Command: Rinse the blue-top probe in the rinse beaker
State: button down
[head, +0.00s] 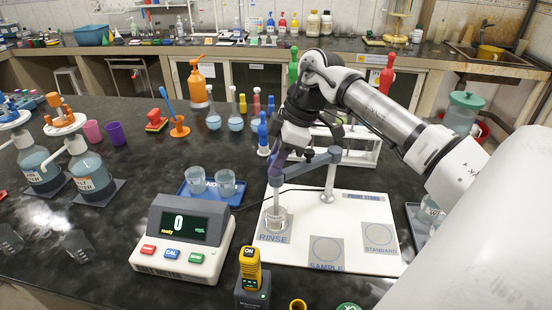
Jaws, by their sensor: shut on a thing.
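My gripper (279,168) is shut on the probe and holds it about upright above the white probe-stand board. The probe's thin grey shaft (275,196) runs down from the fingers to the rinse beaker. The fingers hide most of the probe's top; a bluish-purple part shows between them. The small clear rinse beaker (276,218) stands on the square marked RINSE at the board's left. The probe's lower end appears inside the beaker's mouth; its depth and any touch with the wall are too small to tell.
The stand's grey post and arm (329,180) rise just right of the probe. The meter (184,237) reads 0 at left. A blue tray (212,203) with two beakers is behind it. SAMPLE (326,250) and STANDARD (380,237) squares are empty. Flasks and bottles stand behind.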

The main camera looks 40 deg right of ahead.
jog(key=shift+w+r+p, duration=0.1)
jog(key=shift+r+p, duration=1.4)
jog(key=shift+r, duration=2.15)
jog(key=c, duration=1.3)
grip_release()
jog(key=shift+r, duration=0.1)
jog(key=shift+o, duration=0.3)
jog(key=p+v, duration=0.3)
jog(key=v, duration=0.4)
jog(key=shift+r+p, duration=0.2)
jog(key=shift+p, duration=0.1)
